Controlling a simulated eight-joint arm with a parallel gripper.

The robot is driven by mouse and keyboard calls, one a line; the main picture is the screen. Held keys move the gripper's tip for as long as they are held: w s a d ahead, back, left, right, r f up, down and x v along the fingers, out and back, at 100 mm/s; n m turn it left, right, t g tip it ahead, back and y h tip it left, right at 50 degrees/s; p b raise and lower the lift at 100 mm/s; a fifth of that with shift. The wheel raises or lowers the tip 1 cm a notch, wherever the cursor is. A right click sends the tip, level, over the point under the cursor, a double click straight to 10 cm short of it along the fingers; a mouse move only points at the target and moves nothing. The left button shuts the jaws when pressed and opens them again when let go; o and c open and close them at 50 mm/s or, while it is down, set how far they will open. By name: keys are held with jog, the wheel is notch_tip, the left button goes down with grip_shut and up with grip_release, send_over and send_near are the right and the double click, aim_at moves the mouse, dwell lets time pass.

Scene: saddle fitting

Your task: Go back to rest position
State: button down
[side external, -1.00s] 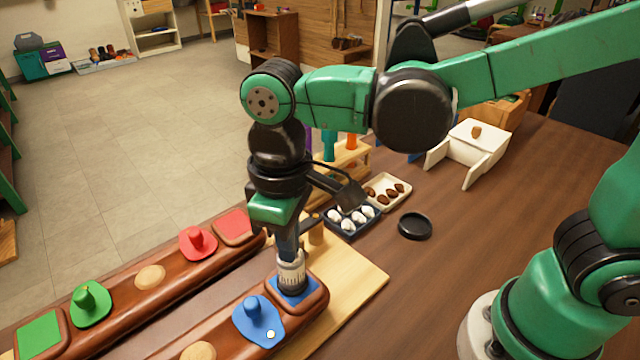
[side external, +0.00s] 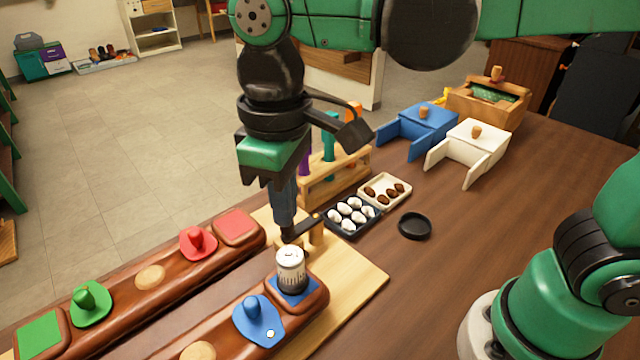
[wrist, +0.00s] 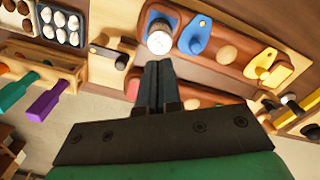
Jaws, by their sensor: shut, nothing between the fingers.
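My gripper (side external: 286,232) is shut and empty. It points down beside and behind the can, apart from it. In the wrist view its fingers (wrist: 157,68) lie together below the can. The white and dark can (side external: 291,268) stands upright on the blue patch (side external: 303,292) at the end of the near brown beam (side external: 318,311). It also shows in the wrist view (wrist: 159,38). A blue saddle-shaped piece (side external: 257,320) sits beside it on the same beam.
The far beam (side external: 122,297) carries red and green saddle-shaped pieces. A wooden rack (side external: 340,182) with coloured handles, a black egg tray (side external: 349,217), a black round dish (side external: 415,226) and blue and white boxes stand to the right. The space above the table is free.

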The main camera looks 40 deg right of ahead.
jog(key=shift+r, duration=0.2)
jog(key=shift+d, duration=0.15)
jog(key=d+f+m+t, duration=0.2)
jog(key=d+m+t, duration=0.1)
jog(key=d, duration=0.4)
jog(key=w+d+f+m+t, duration=0.1)
jog(key=d+f+m+t, duration=0.1)
jog(key=d, duration=0.6)
jog(key=shift+d+f+m+t, duration=0.25)
jog(key=shift+m+t, duration=0.25)
jog(key=shift+t, duration=0.6)
jog(key=shift+a, duration=0.1)
